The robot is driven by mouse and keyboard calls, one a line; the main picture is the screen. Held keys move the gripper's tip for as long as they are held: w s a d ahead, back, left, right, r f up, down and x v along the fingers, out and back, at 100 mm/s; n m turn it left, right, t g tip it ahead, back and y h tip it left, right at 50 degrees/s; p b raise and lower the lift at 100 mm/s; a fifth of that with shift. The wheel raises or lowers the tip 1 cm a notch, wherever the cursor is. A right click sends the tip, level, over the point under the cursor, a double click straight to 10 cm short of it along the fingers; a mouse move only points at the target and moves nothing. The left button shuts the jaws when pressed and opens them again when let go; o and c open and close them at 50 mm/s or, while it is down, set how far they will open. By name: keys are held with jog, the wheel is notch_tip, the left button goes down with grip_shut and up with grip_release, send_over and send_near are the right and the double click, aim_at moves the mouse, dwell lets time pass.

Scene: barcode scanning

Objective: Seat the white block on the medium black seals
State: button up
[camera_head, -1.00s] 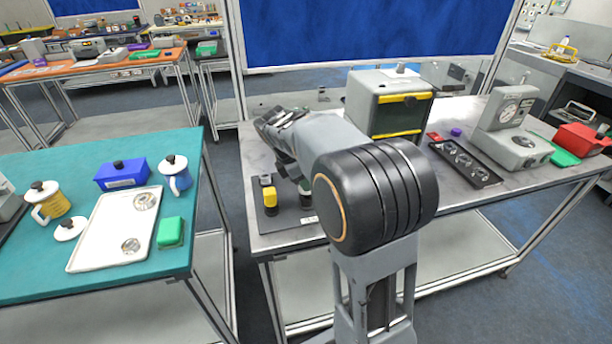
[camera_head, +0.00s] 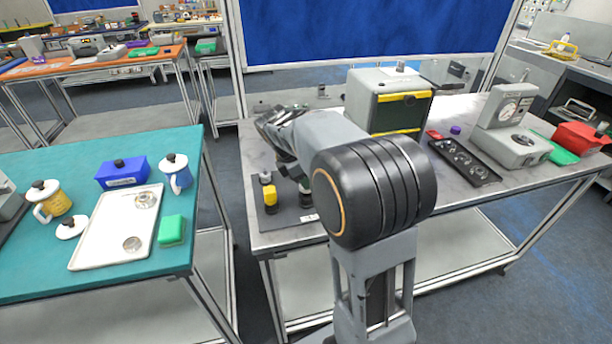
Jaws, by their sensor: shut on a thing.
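My gripper (camera_head: 301,184) points down over a dark mat (camera_head: 285,220) at the left end of the grey table. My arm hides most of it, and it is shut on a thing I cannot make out. A dark upright piece (camera_head: 306,199) shows just below it; I cannot tell whether they touch. I cannot pick out the white block or the medium black seals for certain.
A grey box with yellow trim (camera_head: 390,107) stands behind my arm. A black tray (camera_head: 465,162), a gauge device (camera_head: 517,137) and a red box (camera_head: 583,139) are to the right. A teal table (camera_head: 50,260) stands left across a gap. The mat's front has a white label (camera_head: 302,219).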

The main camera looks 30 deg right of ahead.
jog(key=shift+f, duration=1.1)
dwell(1.2)
jog(key=o, duration=1.4)
jog(key=shift+r, duration=0.1)
notch_tip(320, 180, up, 7)
jog(key=p, duration=0.7)
jog(key=shift+r, duration=0.2)
jog(key=shift+f, duration=0.1)
